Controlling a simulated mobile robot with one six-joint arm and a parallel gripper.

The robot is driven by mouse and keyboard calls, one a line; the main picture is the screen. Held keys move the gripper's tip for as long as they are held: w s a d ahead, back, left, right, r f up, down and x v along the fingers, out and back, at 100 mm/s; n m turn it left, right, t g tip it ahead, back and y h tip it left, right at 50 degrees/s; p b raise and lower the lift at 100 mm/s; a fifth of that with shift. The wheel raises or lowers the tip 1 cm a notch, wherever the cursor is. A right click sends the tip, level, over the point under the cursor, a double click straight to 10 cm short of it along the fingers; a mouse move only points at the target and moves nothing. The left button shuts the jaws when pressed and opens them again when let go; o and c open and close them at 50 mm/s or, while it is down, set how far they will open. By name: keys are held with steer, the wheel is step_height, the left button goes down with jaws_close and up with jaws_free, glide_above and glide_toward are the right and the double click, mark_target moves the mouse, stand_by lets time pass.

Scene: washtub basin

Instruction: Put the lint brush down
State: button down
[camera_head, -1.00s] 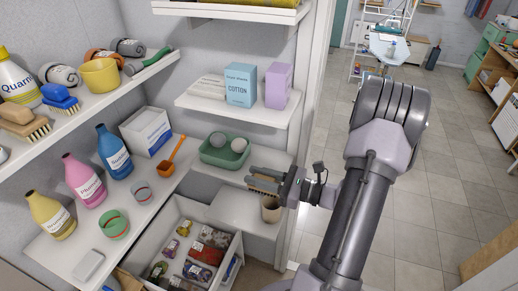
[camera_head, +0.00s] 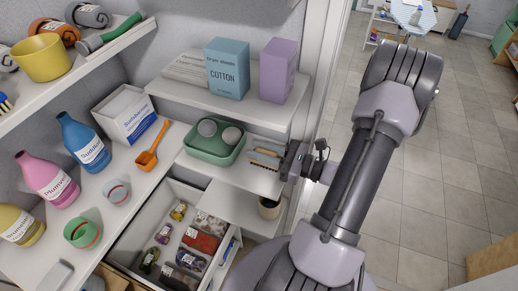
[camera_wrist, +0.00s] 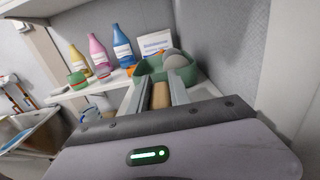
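My gripper (camera_head: 266,156) reaches in from the right, just right of the green tray. It is shut on a tan, wooden-looking brush (camera_head: 263,164), which I take as the lint brush. In the wrist view the tan brush (camera_wrist: 160,95) lies between the two grey fingers (camera_wrist: 164,90). The fingers cover much of it. The brush is over the right part of the small white shelf (camera_head: 228,172); I cannot tell whether it touches the surface. The green tray (camera_head: 205,155) with two pale balls stands close to the fingertips, and also shows in the wrist view (camera_wrist: 143,70).
A blue cotton box (camera_head: 227,70) and a purple box (camera_head: 277,70) stand on the shelf above. An orange scoop (camera_head: 150,150) and several bottles are at left.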

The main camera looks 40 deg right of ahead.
steer(key=c, duration=1.2)
jaws_free()
steer(key=shift+d, duration=0.1)
steer(key=shift+r+p, duration=0.3)
steer(key=shift+p, duration=0.1)
steer(key=v, duration=1.2)
steer(key=shift+f+p, duration=0.2)
steer(key=shift+p, duration=0.2)
